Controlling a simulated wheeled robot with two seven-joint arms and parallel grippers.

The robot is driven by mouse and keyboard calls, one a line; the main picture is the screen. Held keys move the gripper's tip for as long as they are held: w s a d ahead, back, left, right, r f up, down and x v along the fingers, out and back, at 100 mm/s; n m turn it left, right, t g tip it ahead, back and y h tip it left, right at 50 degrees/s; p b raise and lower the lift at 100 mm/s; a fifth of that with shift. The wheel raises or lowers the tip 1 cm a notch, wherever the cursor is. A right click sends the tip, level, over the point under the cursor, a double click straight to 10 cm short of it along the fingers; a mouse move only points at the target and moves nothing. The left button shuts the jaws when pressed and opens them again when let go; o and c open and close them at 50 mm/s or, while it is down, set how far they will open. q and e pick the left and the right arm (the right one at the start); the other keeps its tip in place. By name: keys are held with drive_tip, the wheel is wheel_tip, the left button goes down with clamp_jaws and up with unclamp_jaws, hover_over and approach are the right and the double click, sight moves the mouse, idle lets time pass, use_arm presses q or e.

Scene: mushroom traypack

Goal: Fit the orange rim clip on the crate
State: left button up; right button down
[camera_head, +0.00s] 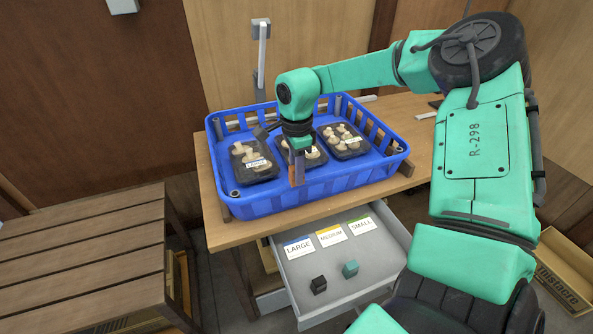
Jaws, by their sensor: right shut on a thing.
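The blue crate (265,203) stands on the wooden table, with black trays of mushrooms inside. My right gripper (298,176) points down at the crate's near rim, around the middle of that side. It is shut on a narrow orange-brown piece (292,174), which looks like the orange rim clip. The fingers hide most of the clip, so I cannot tell whether it sits on the rim or just beside it. My left gripper is not in view.
An open grey drawer (345,289) below the table holds LARGE, MEDIUM and SMALL cards, a black cube (318,285) and a teal cube (350,268). A slatted wooden bench (85,255) stands at left. A lamp-like post (262,55) rises behind the crate.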

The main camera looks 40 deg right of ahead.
drive_tip(key=shift+f+b, duration=1.05)
drive_tip(key=shift+f, duration=0.1)
drive_tip(key=c, duration=0.6)
unclamp_jaws()
drive_tip(key=shift+r, duration=0.15)
